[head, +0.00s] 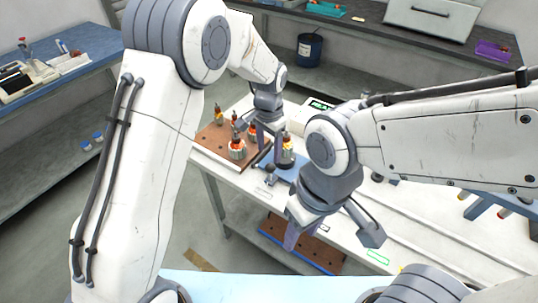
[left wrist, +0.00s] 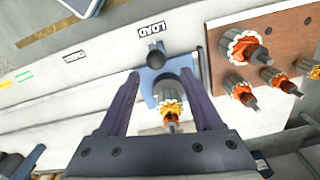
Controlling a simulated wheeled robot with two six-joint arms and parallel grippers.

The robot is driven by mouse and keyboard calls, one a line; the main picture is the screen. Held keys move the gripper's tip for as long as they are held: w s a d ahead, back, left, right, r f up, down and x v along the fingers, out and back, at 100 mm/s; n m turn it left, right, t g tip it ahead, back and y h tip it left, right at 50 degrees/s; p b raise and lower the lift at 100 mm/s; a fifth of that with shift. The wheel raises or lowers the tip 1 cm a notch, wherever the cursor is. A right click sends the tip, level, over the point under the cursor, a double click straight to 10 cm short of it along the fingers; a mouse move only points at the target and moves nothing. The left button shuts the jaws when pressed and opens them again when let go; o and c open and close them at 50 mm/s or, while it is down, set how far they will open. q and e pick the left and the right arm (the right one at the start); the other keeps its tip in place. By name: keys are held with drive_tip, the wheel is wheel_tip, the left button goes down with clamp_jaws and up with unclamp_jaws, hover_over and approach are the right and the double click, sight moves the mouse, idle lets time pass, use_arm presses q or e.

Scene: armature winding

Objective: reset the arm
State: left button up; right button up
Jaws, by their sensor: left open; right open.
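In the left wrist view, an armature with an orange-and-yellow winding (left wrist: 170,112) stands on a small blue fixture (left wrist: 148,78) marked LOAD, between the spread fingers of my left gripper (left wrist: 162,82). I see a gap on each side. In the head view this armature (head: 287,154) is partly behind the left gripper (head: 266,146). Several other armatures (head: 237,149) stand on a brown board (head: 206,151) left of the fixture; they also show in the left wrist view (left wrist: 246,45). My right gripper (head: 330,240) is open and empty, over the front of the white table.
The white table (head: 420,215) is mostly clear to the right, with a blue stand (head: 490,208) at its right. A lower shelf holds another brown board (head: 318,255). A blue bench (head: 80,75) stands left, a dark counter (head: 365,25) behind.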

idle(0.4)
use_arm(q)
drive_tip(key=s+d+r, duration=0.2)
drive_tip(key=s+r, duration=0.7)
drive_tip(key=s, duration=0.5)
drive_tip(key=s+a, duration=0.2)
drive_tip(key=s, duration=0.5)
drive_tip(key=s+a+r+n+h, duration=0.1)
drive_tip(key=s+a, duration=0.2)
drive_tip(key=s, duration=0.5)
drive_tip(key=shift+s+r, duration=0.2)
drive_tip(key=shift+s, duration=0.1)
